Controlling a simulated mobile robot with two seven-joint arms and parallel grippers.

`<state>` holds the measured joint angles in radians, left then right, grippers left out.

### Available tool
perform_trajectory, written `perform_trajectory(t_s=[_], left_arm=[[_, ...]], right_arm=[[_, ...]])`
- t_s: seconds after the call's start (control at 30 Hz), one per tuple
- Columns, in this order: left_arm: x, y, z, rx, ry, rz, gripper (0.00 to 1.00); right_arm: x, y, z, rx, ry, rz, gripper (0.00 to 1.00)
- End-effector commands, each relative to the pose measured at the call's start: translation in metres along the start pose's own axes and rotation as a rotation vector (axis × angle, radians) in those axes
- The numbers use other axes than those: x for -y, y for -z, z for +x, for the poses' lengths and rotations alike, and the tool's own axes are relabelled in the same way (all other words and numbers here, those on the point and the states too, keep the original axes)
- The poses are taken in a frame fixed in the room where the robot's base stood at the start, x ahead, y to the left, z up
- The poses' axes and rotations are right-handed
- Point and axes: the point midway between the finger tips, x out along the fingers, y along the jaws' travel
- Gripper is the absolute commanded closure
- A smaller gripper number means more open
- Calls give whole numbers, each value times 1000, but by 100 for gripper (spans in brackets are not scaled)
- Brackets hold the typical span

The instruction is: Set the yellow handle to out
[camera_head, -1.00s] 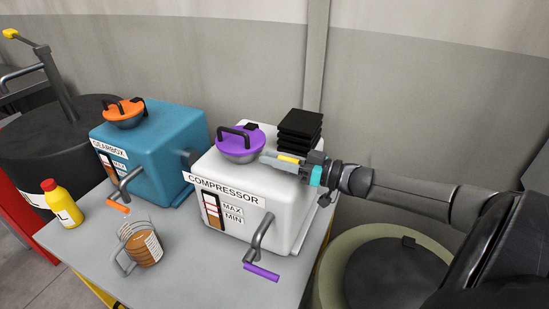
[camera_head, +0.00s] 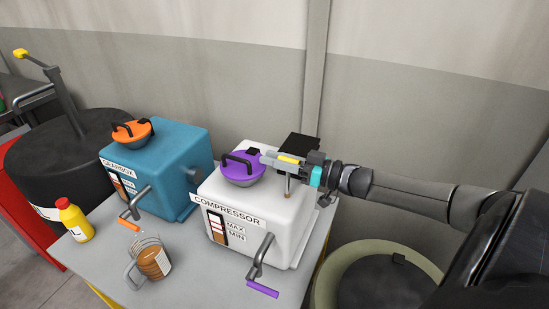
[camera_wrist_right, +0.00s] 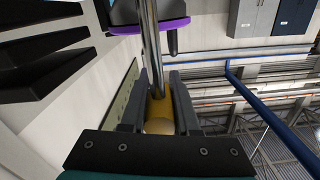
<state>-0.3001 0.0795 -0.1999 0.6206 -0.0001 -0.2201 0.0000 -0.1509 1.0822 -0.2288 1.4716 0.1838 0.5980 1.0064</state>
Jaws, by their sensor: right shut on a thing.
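My right gripper (camera_head: 285,159) comes in from the right above the white compressor box (camera_head: 262,213). It is shut on a yellow handle (camera_head: 289,159), which lies between its fingers. In the right wrist view the yellow handle (camera_wrist_right: 160,106) sits between the two dark fingers (camera_wrist_right: 159,103), with a metal rod (camera_wrist_right: 149,45) running up from it. A short brown-tipped post (camera_head: 287,187) shows just below the gripper in the head view; I cannot tell if it joins the handle. My left gripper is not in view.
The purple-lidded bowl (camera_head: 242,170) and black plates (camera_head: 299,145) are close to the gripper. A crank with a purple grip (camera_head: 263,289) hangs at the compressor front. Left stand a teal gearbox (camera_head: 165,160), jug (camera_head: 150,262) and yellow bottle (camera_head: 75,220). Another yellow-tipped lever (camera_head: 20,53) is far left.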

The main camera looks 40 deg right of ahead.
Motion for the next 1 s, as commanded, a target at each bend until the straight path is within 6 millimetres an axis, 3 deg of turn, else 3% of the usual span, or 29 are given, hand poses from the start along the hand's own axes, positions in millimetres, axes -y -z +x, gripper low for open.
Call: perform_trajectory(t_s=[0.03,0.13,0.5,0.53,0.77,1.0], left_arm=[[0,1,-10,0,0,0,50],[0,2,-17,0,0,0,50],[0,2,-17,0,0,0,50],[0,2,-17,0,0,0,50],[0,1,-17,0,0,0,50],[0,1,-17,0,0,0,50]], right_arm=[[2,11,0,-2,1,-1,100],[3,17,0,-2,1,-1,100],[3,19,1,-7,3,-3,100],[3,20,1,-8,3,-3,68],[3,18,0,-4,1,-2,42],[3,16,0,-2,0,0,41]])
